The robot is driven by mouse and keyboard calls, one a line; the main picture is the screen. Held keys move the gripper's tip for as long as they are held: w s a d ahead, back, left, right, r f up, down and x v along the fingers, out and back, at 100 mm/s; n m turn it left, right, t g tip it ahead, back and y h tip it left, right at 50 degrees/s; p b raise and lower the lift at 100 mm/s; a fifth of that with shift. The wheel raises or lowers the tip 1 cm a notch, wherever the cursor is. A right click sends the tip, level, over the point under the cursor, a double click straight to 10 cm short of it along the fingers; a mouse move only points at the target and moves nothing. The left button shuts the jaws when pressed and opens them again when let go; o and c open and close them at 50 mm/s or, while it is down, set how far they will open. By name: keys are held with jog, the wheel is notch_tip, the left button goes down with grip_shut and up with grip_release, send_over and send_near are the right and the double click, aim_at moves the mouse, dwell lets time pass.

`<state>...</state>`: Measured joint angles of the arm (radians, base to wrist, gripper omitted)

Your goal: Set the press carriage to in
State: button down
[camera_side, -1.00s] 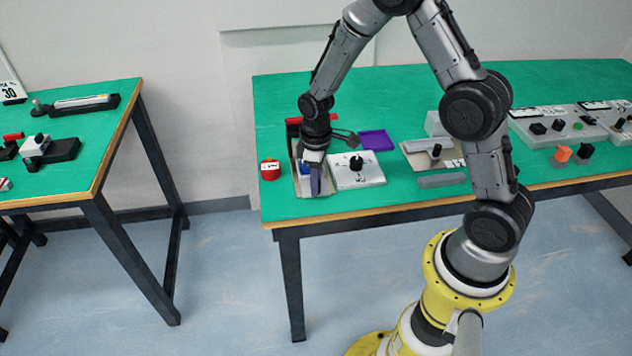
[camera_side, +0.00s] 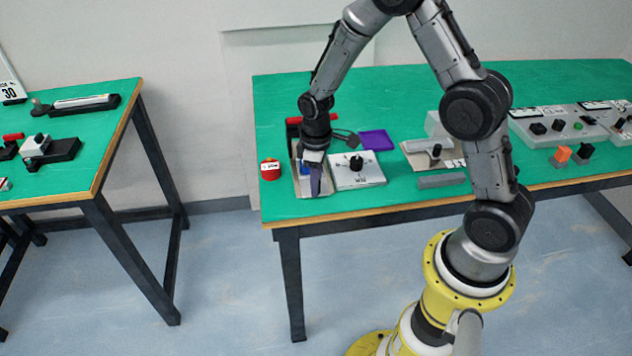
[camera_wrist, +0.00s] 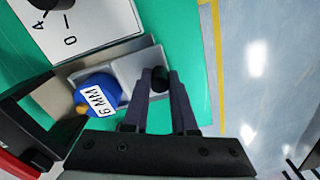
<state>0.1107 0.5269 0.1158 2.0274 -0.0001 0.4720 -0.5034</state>
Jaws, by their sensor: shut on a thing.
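The press, a dark frame with a red part (camera_wrist: 12,168), stands at the back left of the near table; the frame also shows in the side view (camera_side: 294,122). Its light grey carriage (camera_wrist: 128,68) lies on a flat base. A blue round piece (camera_wrist: 98,92) labelled "6 MM" sits on the carriage, next to the press frame. My gripper (camera_wrist: 160,76) points down, shut on the carriage's dark knob (camera_wrist: 159,84) at the end away from the frame. In the side view my gripper (camera_side: 316,192) hides most of the carriage and the knob.
A white dial panel (camera_side: 372,178) stands close on the right of the press. A red can (camera_side: 270,170) stands close on the left. A purple tray (camera_side: 376,140) lies behind the panel. The table's front edge (camera_side: 340,211) is near my gripper.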

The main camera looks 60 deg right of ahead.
dwell(0.3)
jog(key=w+d, duration=0.6)
jog(key=shift+w+d+r, duration=0.1)
jog(key=shift+w+d, duration=0.15)
jog(key=shift+w, duration=0.05)
jog(key=c, duration=0.8)
grip_release()
jog(key=shift+o, duration=0.4)
jog(key=shift+s, duration=0.1)
notch_tip(320, 180, up, 14)
